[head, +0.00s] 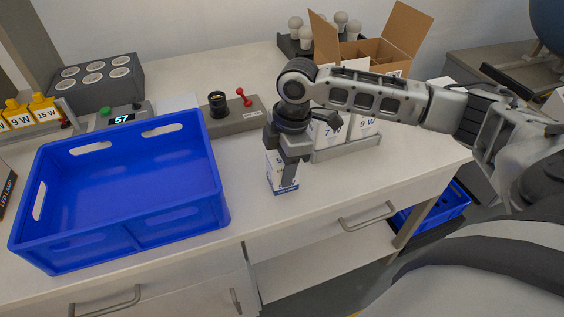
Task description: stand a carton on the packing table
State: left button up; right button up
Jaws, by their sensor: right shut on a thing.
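A small white carton with blue print (279,184) is upright at the table's front part, right of the blue crate. My right gripper (288,158) points down and is shut on this carton; its fingers hide part of the carton. I cannot tell whether the carton's base touches the white table (356,188). More white cartons marked 7 W and 9 W (325,132) stand in a grey rack (346,150) behind my right forearm, partly hidden. My left gripper is not in view.
A large empty blue crate (130,243) fills the left front. Behind it are a grey block with round sockets (97,82), a display reading 57 (123,119) and a tester with a red lever (232,117). An open cardboard box (398,42) and bulbs (297,30) stand at the back.

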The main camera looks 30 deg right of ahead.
jog(key=o, duration=1)
jog(key=r, duration=0.3)
jog(key=d+r, duration=0.1)
jog(key=r, duration=0.6)
jog(key=shift+s+d+r+p, duration=0.1)
jog(key=shift+d+r+p, duration=0.15)
jog(key=shift+p, duration=0.1)
jog(key=shift+s+d+r, duration=0.1)
jog(key=shift+r, duration=0.65)
